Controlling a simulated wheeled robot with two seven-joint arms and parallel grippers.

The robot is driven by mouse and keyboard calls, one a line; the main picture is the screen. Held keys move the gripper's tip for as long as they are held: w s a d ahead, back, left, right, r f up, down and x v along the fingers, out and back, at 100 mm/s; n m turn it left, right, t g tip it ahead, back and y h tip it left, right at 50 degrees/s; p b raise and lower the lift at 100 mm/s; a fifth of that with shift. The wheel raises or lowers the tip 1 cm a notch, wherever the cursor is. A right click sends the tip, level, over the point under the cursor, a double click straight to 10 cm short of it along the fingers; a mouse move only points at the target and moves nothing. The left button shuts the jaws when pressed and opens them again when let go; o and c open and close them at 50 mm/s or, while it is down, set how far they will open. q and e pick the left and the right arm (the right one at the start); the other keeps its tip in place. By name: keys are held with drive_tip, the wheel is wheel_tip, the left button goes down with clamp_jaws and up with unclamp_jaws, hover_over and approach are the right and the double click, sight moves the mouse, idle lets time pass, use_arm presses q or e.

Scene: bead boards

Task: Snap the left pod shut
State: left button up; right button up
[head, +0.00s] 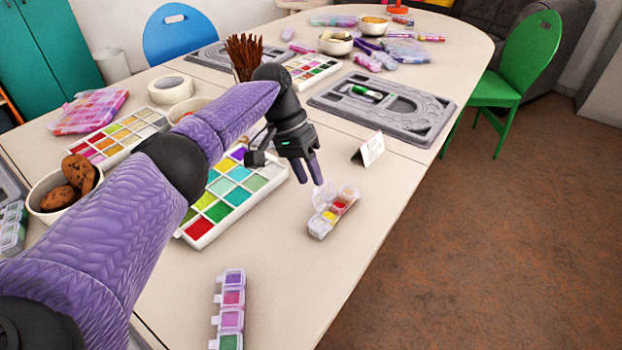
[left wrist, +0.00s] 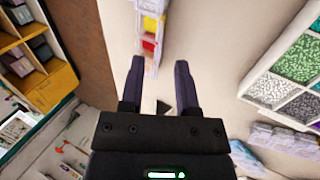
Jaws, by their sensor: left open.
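A small clear pod box (head: 334,211) with red and yellow beads lies on the table just below my left gripper (head: 310,172). A clear lid (head: 324,194) stands raised at its upper left side. The box also shows in the left wrist view (left wrist: 150,34), beyond and between the fingertips. My left gripper is open and empty, pointing down, its fingers apart from the box in the head view. Another strip of pods (head: 231,310), purple, pink and green, lies at the front left, with clear tabs along its left side. My right gripper is not in view.
A tray of coloured beads (head: 196,232) lies left of the pod box. A small white card (head: 370,149) stands behind it. A grey board (head: 428,130) lies farther back. The table is clear between the pods and its right edge.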

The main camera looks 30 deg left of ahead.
use_arm(q)
drive_tip(key=shift+x, duration=0.9)
clamp_jaws()
